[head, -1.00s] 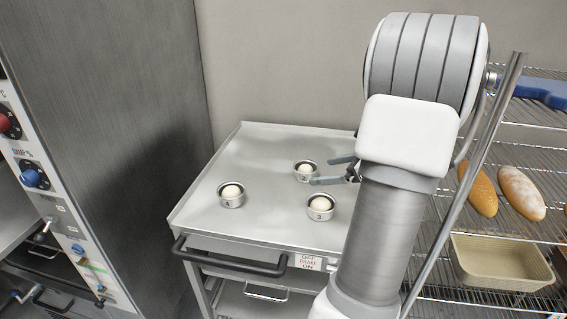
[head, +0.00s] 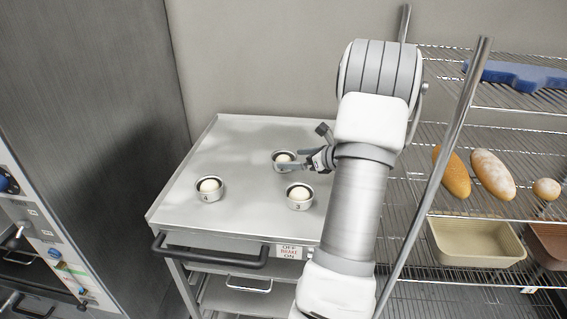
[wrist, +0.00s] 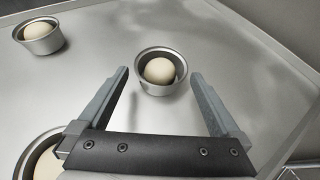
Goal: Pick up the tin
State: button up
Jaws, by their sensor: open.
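Three round metal tins, each with a pale dough ball, stand upright on a steel top. The back tin (head: 276,157) is by my gripper (head: 286,160), which reaches in from the right. In the wrist view this tin (wrist: 163,90) appears between the open fingertips of my gripper (wrist: 160,73), with a gap on each side. I cannot tell whether the fingers are down at its height. Tin 4 (head: 209,197) stands at the left, upper left in the wrist view (wrist: 42,45). Tin 3 (head: 299,205) stands nearer the front, partly hidden at the lower left of the wrist view.
The tins' steel trolley (head: 240,135) has a black front handle (head: 210,255) and otherwise bare top. A wire rack at the right holds loaves (head: 492,175) and a beige bin (head: 478,245). A metal cabinet (head: 90,90) stands at the left; a wall is behind.

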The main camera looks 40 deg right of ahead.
aim_at(287, 158)
jog(key=x, duration=0.5)
jog(key=shift+w+f, duration=0.1)
jog(key=c, duration=0.9)
jog(key=shift+c, duration=0.5)
jog(key=shift+d, duration=0.1)
